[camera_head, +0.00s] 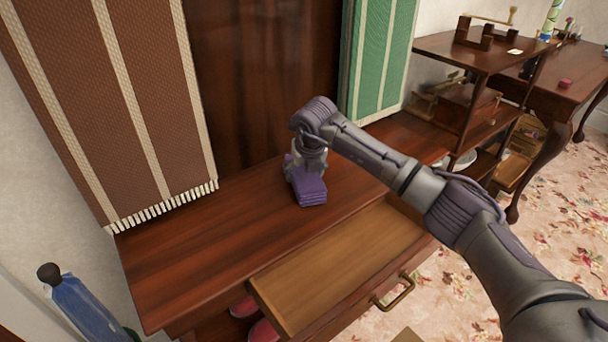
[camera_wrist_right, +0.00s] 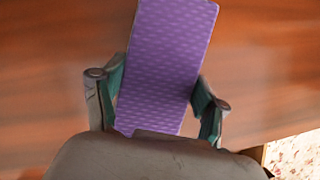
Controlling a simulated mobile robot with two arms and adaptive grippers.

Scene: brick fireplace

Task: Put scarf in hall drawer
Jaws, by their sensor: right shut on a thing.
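A folded purple scarf (camera_head: 309,190) is on or just above the wooden top of the hall stand (camera_head: 215,245). It also shows in the right wrist view (camera_wrist_right: 168,60), lying lengthwise between the fingers. My right gripper (camera_head: 300,172) reaches down over the scarf from the right and is shut on it; its fingers (camera_wrist_right: 157,100) flank the scarf's sides. The drawer (camera_head: 340,258) below the top is pulled open and its visible inside is empty. Its handle (camera_head: 394,292) faces the lower right. My left gripper is not in view.
A brown striped blanket (camera_head: 110,100) and a green striped one (camera_head: 378,60) hang behind the stand. A blue umbrella-like thing (camera_head: 85,308) stands at the lower left. Red shoes (camera_head: 262,331) sit beneath the drawer. A side table (camera_head: 475,50) stands at the right.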

